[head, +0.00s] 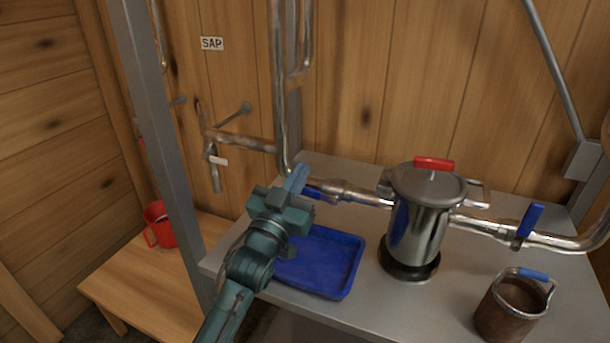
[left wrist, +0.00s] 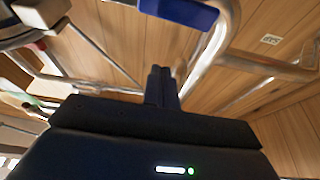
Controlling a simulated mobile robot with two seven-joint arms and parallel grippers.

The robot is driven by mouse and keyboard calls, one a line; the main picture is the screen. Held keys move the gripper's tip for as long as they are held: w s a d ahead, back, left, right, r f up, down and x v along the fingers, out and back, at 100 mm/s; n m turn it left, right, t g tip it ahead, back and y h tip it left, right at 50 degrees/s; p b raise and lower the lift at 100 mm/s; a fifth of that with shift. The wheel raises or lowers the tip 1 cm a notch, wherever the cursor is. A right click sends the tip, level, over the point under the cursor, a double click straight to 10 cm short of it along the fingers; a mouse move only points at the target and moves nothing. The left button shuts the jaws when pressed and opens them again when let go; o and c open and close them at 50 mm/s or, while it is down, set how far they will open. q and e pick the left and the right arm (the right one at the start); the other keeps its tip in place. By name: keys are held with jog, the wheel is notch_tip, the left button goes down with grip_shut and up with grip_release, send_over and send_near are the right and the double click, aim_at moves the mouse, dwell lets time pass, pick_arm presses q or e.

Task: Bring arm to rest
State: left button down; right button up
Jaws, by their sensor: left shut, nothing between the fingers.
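My left gripper (head: 282,199) is above the left end of the steel bench, over the far edge of the blue tray. In the left wrist view its dark fingers (left wrist: 162,84) are together with nothing between them. My right gripper is in neither view.
The blue tray (head: 340,258) lies under my left arm. A steel canister (head: 420,228) with a red-handled lid stands to its right, joined to pipes. Another blue lever (head: 529,220) and a rusty pail (head: 510,306) are farther right. A red mug (head: 160,225) sits left beyond a grey post (head: 160,130).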

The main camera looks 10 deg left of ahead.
pick_arm(q)
jog(key=s+a+f+g+y+p, duration=0.2)
jog(key=s+a+f+g, duration=0.2)
jog(key=s+f, duration=0.9)
jog(key=s+a+f+n+g+y+p, duration=0.1)
jog(key=s+a+f+g, duration=0.3)
jog(key=s+f, duration=1)
jog(key=shift+s+f+g+y+p, duration=0.25)
jog(key=shift+g+y+p, duration=0.15)
jog(key=shift+g, duration=0.7)
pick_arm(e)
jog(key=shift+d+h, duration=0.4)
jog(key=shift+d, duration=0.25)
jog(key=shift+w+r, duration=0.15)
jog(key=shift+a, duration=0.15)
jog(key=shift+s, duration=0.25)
